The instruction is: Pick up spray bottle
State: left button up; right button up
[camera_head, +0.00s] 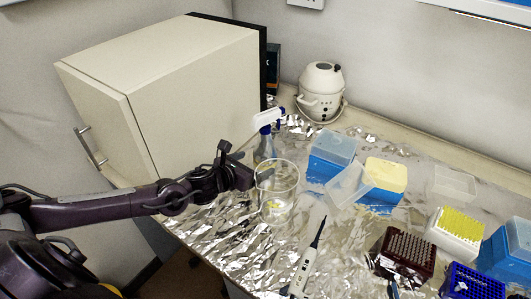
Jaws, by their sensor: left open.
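The spray bottle (265,146) stands upright on the foil-covered bench, next to the beige cabinet. It has a white and blue spray head and a clear body. Its lower part is partly hidden by my gripper and a glass beaker (277,199). My left gripper (243,163) is open, just left of and in front of the bottle, close to the beaker's left rim. Whether it touches either one cannot be told. My right gripper does not show.
A beige cabinet (165,90) stands at the left. A white round device (321,92) is behind. Blue tip boxes (332,152), a pipette (308,262) and a dark red rack (404,256) crowd the right. Bare foil (215,235) lies at the front left.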

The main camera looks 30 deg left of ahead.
aim_at(265, 156)
pick_arm(q)
jog(key=shift+r+p+x, duration=0.1)
jog(key=shift+p+x, duration=0.25)
jog(key=shift+x, duration=1.25)
jog(key=shift+r+p+x, duration=0.15)
jog(key=shift+p+x, duration=0.15)
jog(key=shift+x, duration=1.3)
jog(key=shift+d, duration=0.1)
jog(key=shift+c, duration=0.2)
jog(key=c, duration=1.4)
jog(key=shift+w+r, duration=0.15)
jog(key=shift+c, duration=0.3)
